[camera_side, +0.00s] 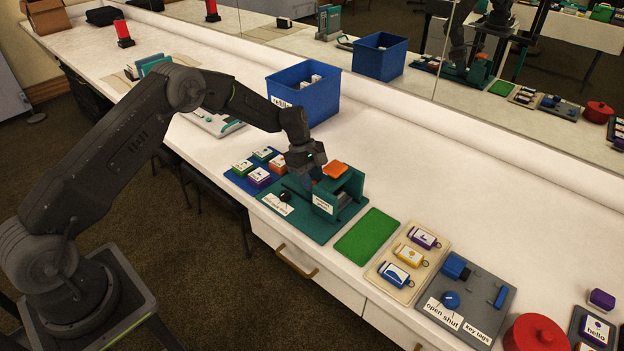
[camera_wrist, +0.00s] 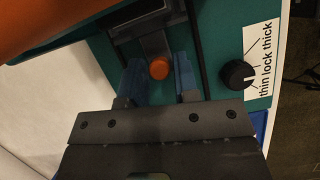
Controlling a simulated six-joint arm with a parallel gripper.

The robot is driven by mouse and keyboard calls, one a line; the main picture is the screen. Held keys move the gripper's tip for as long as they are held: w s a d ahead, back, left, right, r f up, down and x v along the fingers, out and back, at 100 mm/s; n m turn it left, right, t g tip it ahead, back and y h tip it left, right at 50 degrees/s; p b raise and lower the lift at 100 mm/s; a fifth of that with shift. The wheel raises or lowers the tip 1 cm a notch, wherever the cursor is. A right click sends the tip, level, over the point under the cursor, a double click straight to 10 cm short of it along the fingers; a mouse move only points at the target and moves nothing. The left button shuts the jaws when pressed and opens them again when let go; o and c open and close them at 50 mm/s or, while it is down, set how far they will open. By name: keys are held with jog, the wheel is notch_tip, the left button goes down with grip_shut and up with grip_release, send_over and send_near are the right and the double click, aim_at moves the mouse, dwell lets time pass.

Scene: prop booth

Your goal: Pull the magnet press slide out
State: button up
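The magnet press (camera_side: 345,190) stands on a teal base with an orange pad (camera_side: 335,170) on top; the pad's edge also shows large in the wrist view (camera_wrist: 50,22). Its slide is a grey bar (camera_wrist: 153,42) ending in a round orange knob (camera_wrist: 159,68). A black dial (camera_wrist: 237,75) sits beside it by a "thin lock thick" label (camera_wrist: 264,60); I cannot tell its exact setting. My gripper (camera_wrist: 157,61) is open, its two blue fingers on either side of the knob with gaps showing. In the side view my gripper (camera_side: 309,178) is low at the press's left, its fingertips partly hidden.
A blue mat with several colored blocks (camera_side: 260,179) lies left of the press. A blue bin (camera_side: 305,98) stands behind. To the right are a green mat (camera_side: 367,236), a beige key-tag tray (camera_side: 407,283), a grey board (camera_side: 480,310) and a red pot (camera_side: 535,335).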

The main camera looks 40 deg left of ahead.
grip_shut()
jog(key=shift+a, duration=0.15)
jog(key=a, duration=0.4)
jog(key=shift+a, duration=0.25)
jog(key=shift+o, duration=1.9)
grip_release()
